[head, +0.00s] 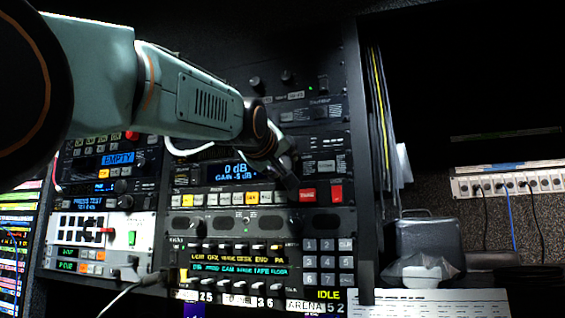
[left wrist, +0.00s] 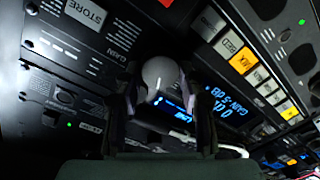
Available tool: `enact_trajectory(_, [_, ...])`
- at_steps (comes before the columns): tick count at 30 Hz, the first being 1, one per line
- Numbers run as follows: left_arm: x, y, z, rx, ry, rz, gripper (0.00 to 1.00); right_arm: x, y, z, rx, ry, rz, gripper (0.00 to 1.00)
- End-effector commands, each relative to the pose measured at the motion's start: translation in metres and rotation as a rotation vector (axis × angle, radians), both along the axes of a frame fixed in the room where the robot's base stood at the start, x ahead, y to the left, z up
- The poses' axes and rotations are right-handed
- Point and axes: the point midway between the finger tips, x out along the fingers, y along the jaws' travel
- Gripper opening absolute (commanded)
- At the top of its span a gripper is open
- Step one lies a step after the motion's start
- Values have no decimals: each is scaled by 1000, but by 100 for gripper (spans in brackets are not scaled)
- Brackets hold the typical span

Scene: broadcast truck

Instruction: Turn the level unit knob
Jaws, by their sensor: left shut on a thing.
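The level unit (head: 180,201) is a rack panel with a blue display (head: 235,170) reading "0 dB" and "GAIN -5 dB". Its knob (left wrist: 160,76) shows in the left wrist view as a round grey cap with a pale pointer line. My left gripper (head: 287,184) reaches in from the upper left to the right of the display. In the left wrist view its two dark fingers (left wrist: 156,98) stand on either side of the knob and are shut on it. In the head view the gripper hides the knob. My right gripper is in neither view.
A row of white and yellow buttons (head: 238,199) lies under the display, with red buttons (head: 307,194) to the right. An intercom panel (head: 240,262) with a keypad (head: 327,262) is below. A grey case (head: 428,240) stands at the right.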

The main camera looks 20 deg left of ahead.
Motion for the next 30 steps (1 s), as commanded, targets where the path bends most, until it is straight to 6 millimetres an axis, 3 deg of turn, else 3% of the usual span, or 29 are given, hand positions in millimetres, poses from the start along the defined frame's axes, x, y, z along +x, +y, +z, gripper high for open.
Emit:
enact_trajectory(18, [0, 0, 0, -54, 0, 0, 8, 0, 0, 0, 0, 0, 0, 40])
enact_trajectory(19, [0, 0, 0, -54, 0, 0, 40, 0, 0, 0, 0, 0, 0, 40])
enact_trajectory(27, [0, 0, 0, -53, 1, 0, 63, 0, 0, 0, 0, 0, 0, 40])
enact_trajectory(30, [0, 0, 0, -53, 1, 0, 63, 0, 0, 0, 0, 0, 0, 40])
